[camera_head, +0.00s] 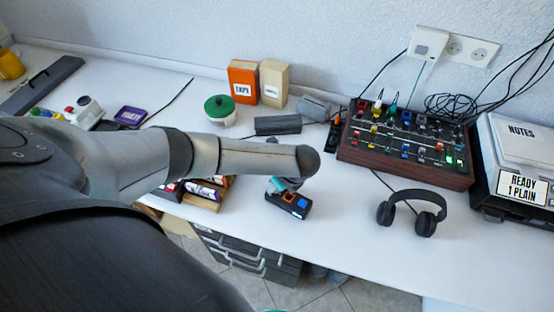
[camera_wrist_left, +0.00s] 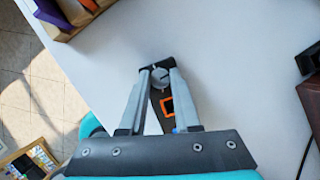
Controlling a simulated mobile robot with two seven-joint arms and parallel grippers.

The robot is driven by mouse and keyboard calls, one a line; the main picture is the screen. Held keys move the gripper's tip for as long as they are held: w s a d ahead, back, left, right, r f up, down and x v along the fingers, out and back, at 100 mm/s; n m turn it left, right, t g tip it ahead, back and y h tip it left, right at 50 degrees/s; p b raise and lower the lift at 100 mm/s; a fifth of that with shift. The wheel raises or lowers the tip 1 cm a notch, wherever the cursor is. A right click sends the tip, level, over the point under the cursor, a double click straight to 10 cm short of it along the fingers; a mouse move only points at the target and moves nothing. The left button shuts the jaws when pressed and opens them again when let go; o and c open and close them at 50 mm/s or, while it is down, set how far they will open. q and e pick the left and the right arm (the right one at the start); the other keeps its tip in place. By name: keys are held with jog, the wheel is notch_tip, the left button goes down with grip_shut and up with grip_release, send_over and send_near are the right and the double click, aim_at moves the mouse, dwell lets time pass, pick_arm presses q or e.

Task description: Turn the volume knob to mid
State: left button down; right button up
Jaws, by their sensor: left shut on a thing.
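A small dark device (camera_head: 293,206) with an orange-framed square and a blue square lies near the front edge of the white table. My left gripper (camera_head: 274,190) reaches down to its left end in the head view; my forearm and wrist partly cover it. In the left wrist view my left gripper (camera_wrist_left: 158,76) is shut on a round grey knob (camera_wrist_left: 160,75) at the end of the device. A mark shows on the knob's top, but its setting is too small to read. My right gripper is not in view.
A mixer board (camera_head: 405,145) with several coloured knobs stands at the back right. Black headphones (camera_head: 412,208) lie right of the device. Wooden racks (camera_head: 205,200) stand left of it. The tabletop (camera_head: 335,215) between device and headphones is clear.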

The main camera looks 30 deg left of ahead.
pick_arm(q)
jog(key=shift+m, duration=0.4)
jog(key=shift+p, duration=0.3)
jog(key=c, duration=0.6)
grip_release()
jog(key=p+v, duration=0.4)
jog(key=v, duration=1.1)
jog(key=shift+s, duration=0.3)
jog(key=shift+r, duration=0.1)
